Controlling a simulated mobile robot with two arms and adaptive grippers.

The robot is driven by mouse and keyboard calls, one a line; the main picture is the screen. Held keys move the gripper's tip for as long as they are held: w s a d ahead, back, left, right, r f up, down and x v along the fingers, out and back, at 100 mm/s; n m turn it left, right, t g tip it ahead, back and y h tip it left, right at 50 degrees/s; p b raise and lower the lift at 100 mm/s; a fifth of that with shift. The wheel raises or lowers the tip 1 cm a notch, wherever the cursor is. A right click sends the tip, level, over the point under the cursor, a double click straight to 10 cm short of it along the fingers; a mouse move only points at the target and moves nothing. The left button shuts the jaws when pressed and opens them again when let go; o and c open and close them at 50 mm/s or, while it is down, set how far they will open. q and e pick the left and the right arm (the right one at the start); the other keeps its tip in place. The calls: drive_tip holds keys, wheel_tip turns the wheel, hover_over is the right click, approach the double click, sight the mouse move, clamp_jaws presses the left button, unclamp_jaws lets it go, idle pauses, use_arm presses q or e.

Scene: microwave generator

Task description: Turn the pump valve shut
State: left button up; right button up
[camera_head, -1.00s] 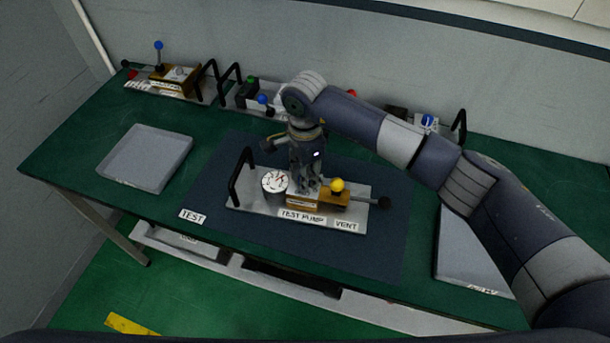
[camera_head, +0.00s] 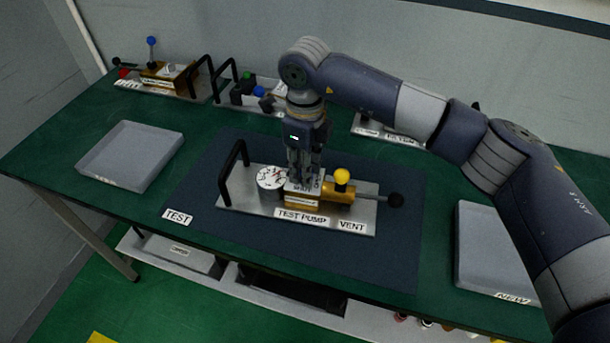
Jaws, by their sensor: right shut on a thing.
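The test pump (camera_head: 255,204) is a metal plate on the dark blue mat, with a round white gauge (camera_head: 271,177), a brass block (camera_head: 304,200), a yellow knob (camera_head: 342,176) and a black-tipped lever at the right. My right gripper (camera_head: 303,178) points down over the brass block, its fingers shut on the pump valve. The fingers hide most of the valve. A label reading "SHUT" shows just below the fingertips, on top of the block. My left gripper is not in view.
A grey tray (camera_head: 131,157) stands at the left and another (camera_head: 493,250) at the right, labelled "NEW". Other valve units (camera_head: 167,76) line the wall. A black handle (camera_head: 232,172) stands upright on the pump plate's left end.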

drive_tip(key=m+b, duration=0.2)
drive_tip(key=m, duration=0.1)
drive_tip(key=shift+f+m+b, duration=0.15)
drive_tip(key=shift+m+b, duration=0.15)
drive_tip(key=shift+b, duration=0.05)
drive_tip(key=shift+m+b, duration=0.9)
drive_tip(key=shift+m, duration=0.5)
drive_tip(key=shift+r, duration=0.2)
drive_tip(key=o, duration=1.1)
